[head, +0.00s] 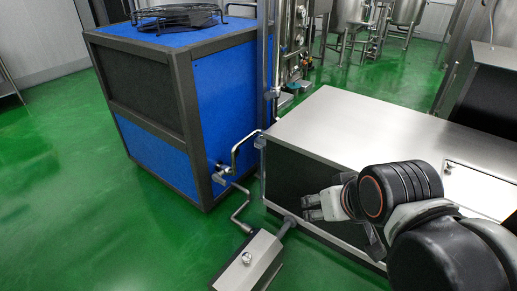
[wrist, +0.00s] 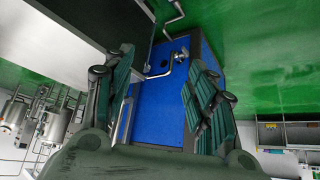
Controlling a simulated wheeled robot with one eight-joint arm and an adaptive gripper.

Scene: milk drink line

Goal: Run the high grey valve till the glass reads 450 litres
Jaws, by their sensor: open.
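I cannot pick out a high grey valve or a readable litre glass for certain. Upright steel pipework (head: 276,45) with small fittings stands behind the blue cabinet, too small to read. My gripper (head: 308,207) is in front of the dark side of the steel-topped unit, pointing left. In the wrist view my gripper (wrist: 160,68) has its two fingers wide apart with nothing between them. Beyond them are the blue cabinet (wrist: 152,105) and a bent steel pipe (wrist: 179,70).
The blue cabinet (head: 225,95) with a round fan guard (head: 180,17) stands at the left. The steel-topped unit (head: 350,130) fills the right. A cranked rod (head: 240,208) and a grey box (head: 247,262) are low in front. Green floor (head: 80,190) is clear at left.

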